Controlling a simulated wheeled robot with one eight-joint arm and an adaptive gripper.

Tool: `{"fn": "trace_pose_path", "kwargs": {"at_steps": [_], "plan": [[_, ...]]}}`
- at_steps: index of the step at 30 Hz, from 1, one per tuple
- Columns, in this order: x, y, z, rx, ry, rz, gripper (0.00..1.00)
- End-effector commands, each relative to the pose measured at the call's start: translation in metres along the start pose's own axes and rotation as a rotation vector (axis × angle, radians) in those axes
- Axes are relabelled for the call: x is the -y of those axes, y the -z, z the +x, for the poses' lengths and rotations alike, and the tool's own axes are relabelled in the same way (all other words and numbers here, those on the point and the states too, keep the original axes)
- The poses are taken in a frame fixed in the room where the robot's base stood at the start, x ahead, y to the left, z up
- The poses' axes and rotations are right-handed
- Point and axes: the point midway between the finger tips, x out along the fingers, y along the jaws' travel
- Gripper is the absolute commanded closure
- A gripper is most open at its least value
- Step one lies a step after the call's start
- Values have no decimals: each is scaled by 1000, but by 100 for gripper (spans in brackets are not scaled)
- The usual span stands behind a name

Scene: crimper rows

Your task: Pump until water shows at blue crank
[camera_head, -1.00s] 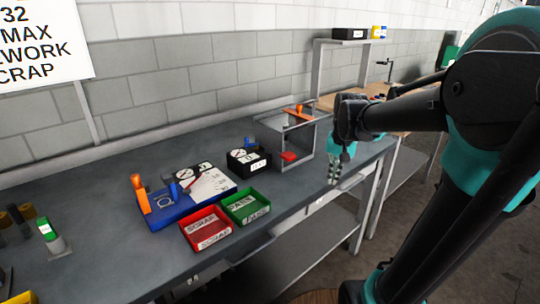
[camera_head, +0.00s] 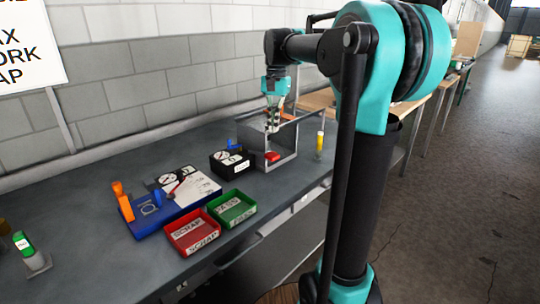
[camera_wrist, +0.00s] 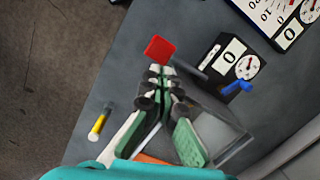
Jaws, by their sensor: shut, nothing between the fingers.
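The blue crank (camera_head: 238,146) sits at a black box with a white dial (camera_head: 232,163); the crank also shows in the wrist view (camera_wrist: 237,88). An orange handle (camera_wrist: 152,158) is partly hidden behind my gripper. My gripper (camera_head: 272,130) is shut and empty, pointing down over the frame; in the wrist view its fingertips (camera_wrist: 160,72) appear just below the red piece (camera_wrist: 159,48). I cannot tell whether they touch the frame. I see no water.
A yellow-and-white upright cylinder (camera_head: 320,143) stands right of the frame near the bench edge. Left are a blue fixture (camera_head: 150,222) with an orange clamp, a red SCRAP bin (camera_head: 192,232) and a green bin (camera_head: 233,208).

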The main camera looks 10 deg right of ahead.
Motion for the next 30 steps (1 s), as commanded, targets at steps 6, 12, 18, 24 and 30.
{"fn": "trace_pose_path", "kwargs": {"at_steps": [6, 12, 18, 24, 30], "plan": [[0, 0, 9, 0, 0, -1, 100], [0, 0, 32, 0, 1, -1, 100], [0, 0, 55, 0, 1, -1, 100], [0, 0, 68, 0, 1, -1, 100], [0, 0, 70, -1, 1, -1, 100]]}}
